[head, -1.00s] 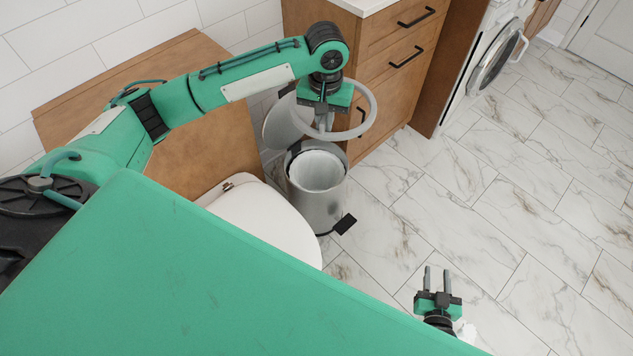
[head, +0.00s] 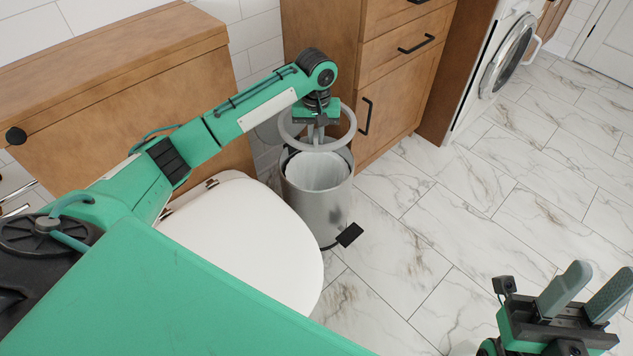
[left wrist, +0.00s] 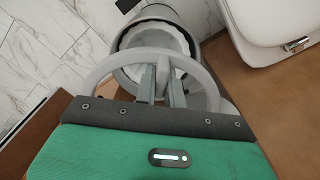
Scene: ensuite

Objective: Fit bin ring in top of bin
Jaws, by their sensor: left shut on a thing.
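The bin ring (head: 318,148) is a pale grey hoop. My left gripper (head: 318,136) is shut on it, with the fingers pointing down. The bin (head: 325,205) is a grey metal cylinder with a white liner and a black pedal, standing upright on the floor. In the head view the ring overlaps the far part of the bin's mouth and looks above it; the gap is hard to judge. In the left wrist view the ring (left wrist: 97,75) crosses in front of the bin (left wrist: 155,18), with its mouth partly hidden. My right gripper (head: 592,285) is empty, its fingers apart.
A wooden drawer cabinet (head: 400,80) stands behind and right. Marble floor (head: 450,240) to the right is clear.

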